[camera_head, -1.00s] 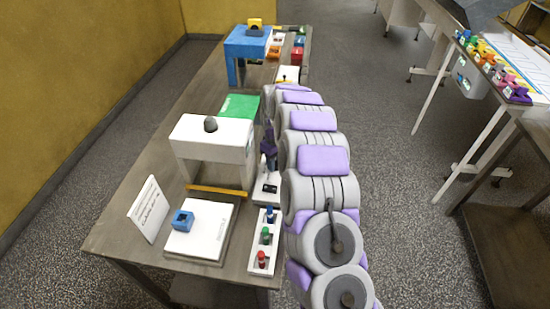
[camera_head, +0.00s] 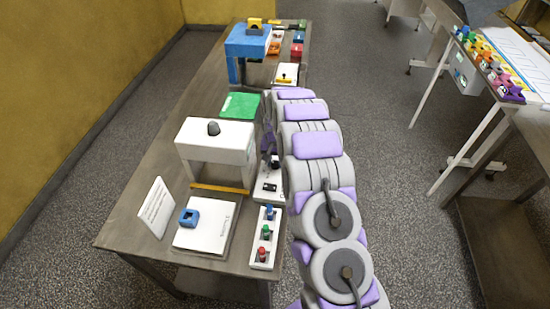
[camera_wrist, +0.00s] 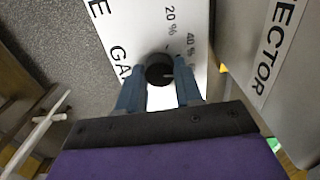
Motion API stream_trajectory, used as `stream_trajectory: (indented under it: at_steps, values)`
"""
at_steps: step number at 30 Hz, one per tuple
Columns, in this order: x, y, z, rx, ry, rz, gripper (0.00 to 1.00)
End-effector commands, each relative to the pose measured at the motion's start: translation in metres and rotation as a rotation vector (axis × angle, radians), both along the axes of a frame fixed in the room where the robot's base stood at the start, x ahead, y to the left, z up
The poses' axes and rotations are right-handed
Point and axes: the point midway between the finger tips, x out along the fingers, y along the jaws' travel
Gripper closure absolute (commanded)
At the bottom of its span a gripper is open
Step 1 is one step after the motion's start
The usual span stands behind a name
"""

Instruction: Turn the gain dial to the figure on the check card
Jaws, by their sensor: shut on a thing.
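The gain dial (camera_wrist: 159,70) is a round black knob on a white panel (camera_wrist: 138,20) in the wrist view. My gripper (camera_wrist: 159,88) has a finger on each side of it and is shut on it. A pale mark shows on the knob's right side; its exact reading is unclear. The panel is printed with "20 %", "40 %" and part of "GAIN"; other figures are hidden or out of frame. In the head view my gripper (camera_head: 268,145) is partly hidden beside the white machine. A white card (camera_head: 157,207), perhaps the check card, stands at left; its print is unreadable.
A white machine housing (camera_head: 215,140) stands left of my gripper, and its "ECTOR" label (camera_wrist: 280,40) is close in the wrist view. A strip of blue, green and red buttons (camera_head: 264,238) lies nearer. A blue stand (camera_head: 248,42) is farther back.

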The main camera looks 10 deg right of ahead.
Motion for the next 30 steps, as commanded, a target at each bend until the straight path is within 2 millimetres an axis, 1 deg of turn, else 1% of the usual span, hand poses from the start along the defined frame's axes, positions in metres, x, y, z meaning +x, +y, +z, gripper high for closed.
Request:
stream_trajectory:
  at_steps: [1, 6, 12, 29, 30]
  values:
    - [0.0011, 0.0004, 0.0031, 0.001, -0.004, -0.031, 0.95]
    - [0.001, 0.0006, 0.0024, 0.001, -0.003, -0.125, 0.95]
    - [0.0008, 0.0007, 0.0016, 0.001, -0.003, -0.191, 0.95]
    - [0.0012, 0.0009, 0.0009, 0.001, -0.003, -0.218, 0.95]
    - [0.0013, 0.0008, 0.001, 0.001, -0.004, -0.218, 0.62]
